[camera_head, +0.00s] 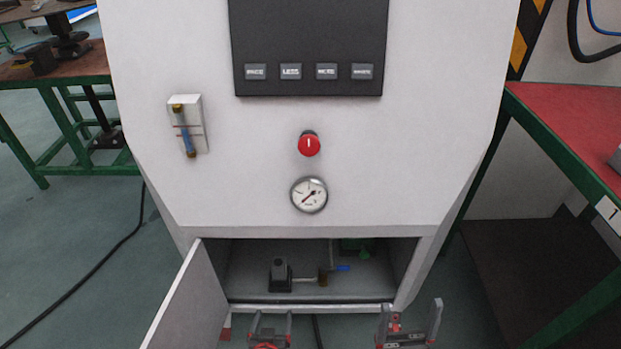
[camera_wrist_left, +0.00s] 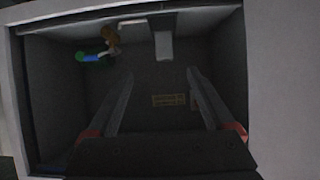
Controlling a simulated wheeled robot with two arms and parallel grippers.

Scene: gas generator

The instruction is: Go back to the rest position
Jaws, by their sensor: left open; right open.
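My left gripper (camera_head: 270,330) is open and empty at the bottom of the head view, in front of the open lower compartment (camera_head: 362,297) of the white generator cabinet (camera_head: 240,190). In the left wrist view its two fingers (camera_wrist_left: 158,98) point apart into the dark compartment with nothing between them. My right gripper (camera_head: 410,325) is open and empty at the bottom right of the head view, below the compartment's right corner. Inside the compartment is a valve with a blue handle (camera_head: 342,268) beside a black fitting (camera_head: 280,274).
The compartment door (camera_head: 190,305) stands open to the left, close to my left gripper. The cabinet front has a red button (camera_head: 309,145), a gauge (camera_head: 309,195) and a black panel (camera_head: 308,40). A red table (camera_head: 570,115) stands right; a green-framed table (camera_head: 60,75) stands left.

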